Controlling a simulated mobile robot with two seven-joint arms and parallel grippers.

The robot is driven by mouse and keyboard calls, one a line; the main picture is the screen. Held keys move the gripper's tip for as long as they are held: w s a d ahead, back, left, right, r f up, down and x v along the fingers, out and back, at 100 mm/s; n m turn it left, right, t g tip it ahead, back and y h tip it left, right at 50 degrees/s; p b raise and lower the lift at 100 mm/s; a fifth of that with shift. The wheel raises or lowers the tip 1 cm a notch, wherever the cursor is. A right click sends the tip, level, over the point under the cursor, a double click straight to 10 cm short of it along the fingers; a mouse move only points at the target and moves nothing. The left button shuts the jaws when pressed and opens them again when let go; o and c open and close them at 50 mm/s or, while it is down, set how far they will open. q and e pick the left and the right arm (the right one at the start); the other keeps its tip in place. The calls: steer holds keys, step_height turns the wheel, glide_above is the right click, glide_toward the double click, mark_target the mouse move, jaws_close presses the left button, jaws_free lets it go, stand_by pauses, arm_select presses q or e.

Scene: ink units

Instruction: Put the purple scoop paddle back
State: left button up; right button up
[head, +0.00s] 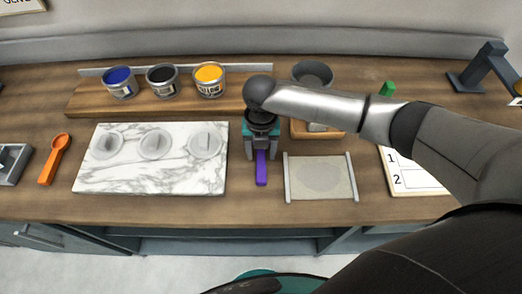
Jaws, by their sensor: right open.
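The purple scoop paddle (261,170) is on the wooden counter, right of the marble slab, its purple handle pointing toward the front edge. Its upper end is hidden under my right gripper (262,152). My right gripper is open and points down over the paddle; its fingers are at the upper part of the handle. I cannot tell whether they touch it. Teal parts show on both sides of the gripper's wrist. An orange scoop (55,158) lies left of the slab. My left gripper is not in view.
The marble slab (150,183) bears three pale discs. Blue (120,82), black (162,80) and yellow (209,80) ink tins stand on a wooden shelf behind. A grey bowl (312,73) is at the back. A beige railed plate (320,178) lies close right of the paddle.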

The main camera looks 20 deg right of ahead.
mark_target(261, 155)
step_height(261, 155, up, 12)
steer(key=p, duration=0.1)
steer(key=shift+f, duration=0.15)
